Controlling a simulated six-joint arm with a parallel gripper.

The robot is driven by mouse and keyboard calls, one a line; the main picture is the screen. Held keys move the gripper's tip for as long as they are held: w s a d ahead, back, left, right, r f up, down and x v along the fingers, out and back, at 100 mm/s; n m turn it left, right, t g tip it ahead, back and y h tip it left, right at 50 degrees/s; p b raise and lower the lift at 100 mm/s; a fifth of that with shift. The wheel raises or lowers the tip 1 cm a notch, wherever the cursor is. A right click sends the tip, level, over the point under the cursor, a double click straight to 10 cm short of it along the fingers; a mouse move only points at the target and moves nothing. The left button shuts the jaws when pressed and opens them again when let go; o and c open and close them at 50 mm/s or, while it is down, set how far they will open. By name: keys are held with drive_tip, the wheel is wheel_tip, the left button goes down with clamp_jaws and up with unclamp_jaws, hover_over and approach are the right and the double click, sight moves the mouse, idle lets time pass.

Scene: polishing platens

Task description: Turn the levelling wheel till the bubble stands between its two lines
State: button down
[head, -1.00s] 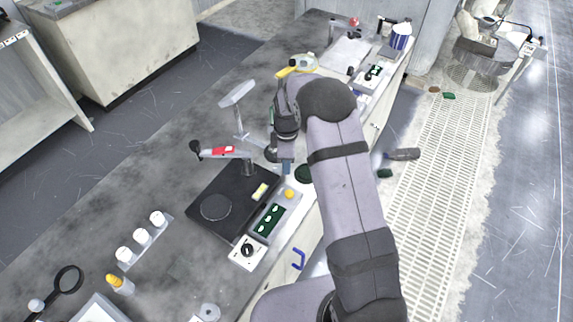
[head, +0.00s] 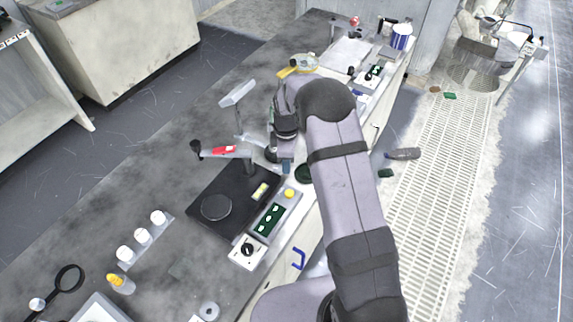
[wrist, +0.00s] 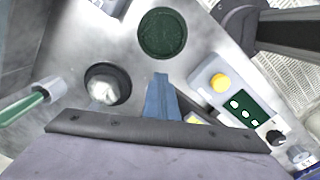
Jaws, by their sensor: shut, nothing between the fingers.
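I cannot pick out the levelling wheel for certain. The black instrument base (head: 226,181) stands on the bench with a round dark plate on it. A pale yellow strip (head: 260,191), perhaps the bubble vial, is at its right edge; no bubble or lines can be made out. My gripper (head: 286,168) points down just beyond this base, its narrow blue fingers shut and empty. In the wrist view the blue fingers (wrist: 160,88) lie between a dark round knob-like part (wrist: 107,83) at left and a control box (wrist: 232,98) at right, apart from both.
A dark green disc (head: 305,174) lies right of my gripper. A grey T-shaped stand (head: 237,95) rises to its left. A control box (head: 270,217) with a yellow button borders the base. White-capped bottles (head: 142,236) stand at front left. The bench's left side is mostly clear.

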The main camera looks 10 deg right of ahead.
drive_tip(key=shift+w+p, duration=0.3)
drive_tip(key=shift+w, duration=0.3)
drive_tip(key=shift+d, duration=0.25)
drive_tip(key=shift+s+d, duration=0.1)
drive_tip(key=shift+d, duration=0.05)
wheel_tip(320, 180, up, 6)
drive_tip(key=p, duration=0.4)
idle(0.4)
drive_tip(key=shift+s+r, duration=0.1)
drive_tip(key=s+r+m, duration=0.8)
drive_tip(key=s+r, duration=0.2)
drive_tip(key=s, duration=0.3)
drive_tip(key=s+r+m, duration=0.1)
drive_tip(key=s+m, duration=0.6)
drive_tip(key=s, duration=0.8)
drive_tip(key=shift+a+r, duration=0.2)
drive_tip(key=shift+r, duration=0.2)
